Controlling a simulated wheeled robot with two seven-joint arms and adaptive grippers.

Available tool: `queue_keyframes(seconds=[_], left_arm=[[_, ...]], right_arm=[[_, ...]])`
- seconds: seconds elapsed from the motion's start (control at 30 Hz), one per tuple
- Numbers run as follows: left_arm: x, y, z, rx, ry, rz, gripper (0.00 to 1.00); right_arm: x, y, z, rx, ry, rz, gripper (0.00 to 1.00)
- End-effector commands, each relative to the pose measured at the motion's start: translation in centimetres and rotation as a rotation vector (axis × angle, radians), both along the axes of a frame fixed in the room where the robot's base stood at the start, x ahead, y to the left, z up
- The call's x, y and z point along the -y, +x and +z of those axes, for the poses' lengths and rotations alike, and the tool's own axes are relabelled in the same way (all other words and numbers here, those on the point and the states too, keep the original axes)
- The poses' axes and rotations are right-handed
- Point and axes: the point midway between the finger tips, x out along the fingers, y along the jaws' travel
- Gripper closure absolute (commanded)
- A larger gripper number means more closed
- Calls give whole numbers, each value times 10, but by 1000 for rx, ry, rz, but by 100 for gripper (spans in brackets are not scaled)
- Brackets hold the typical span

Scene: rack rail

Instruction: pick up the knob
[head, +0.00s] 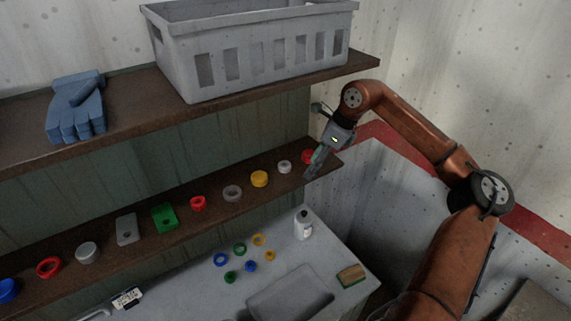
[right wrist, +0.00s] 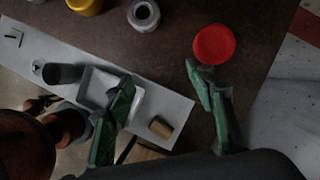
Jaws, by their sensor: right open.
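A red round piece with a smooth domed top, which looks like the knob (head: 307,156), sits near the right end of the middle shelf. In the right wrist view the red knob (right wrist: 213,44) shows whole, just beyond the tip of the right-hand finger. My right gripper (head: 315,164) is at the shelf's right end, beside the knob and partly in front of it in the head view. In the right wrist view its green fingers (right wrist: 160,88) are spread apart with nothing held between them. My left gripper is not in view.
The middle shelf (head: 100,226) holds a row of small parts, including a silver ring (head: 285,167) and a yellow piece (head: 260,179) left of the knob. An upper shelf with a grey crate (head: 178,75) overhangs. Below are a white bottle (head: 303,226) and a tray.

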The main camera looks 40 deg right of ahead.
Motion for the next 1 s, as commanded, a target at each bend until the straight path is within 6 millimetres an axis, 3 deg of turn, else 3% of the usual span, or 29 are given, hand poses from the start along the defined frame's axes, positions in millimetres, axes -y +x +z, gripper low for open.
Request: queue_keyframes(seconds=[0.33,0.67,1.0], left_arm=[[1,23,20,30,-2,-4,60],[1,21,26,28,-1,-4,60],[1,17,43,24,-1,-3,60]], right_arm=[[-15,22,3,2,2,4,50],[-22,34,1,0,0,2,50],[-47,72,3,0,1,4,50]])
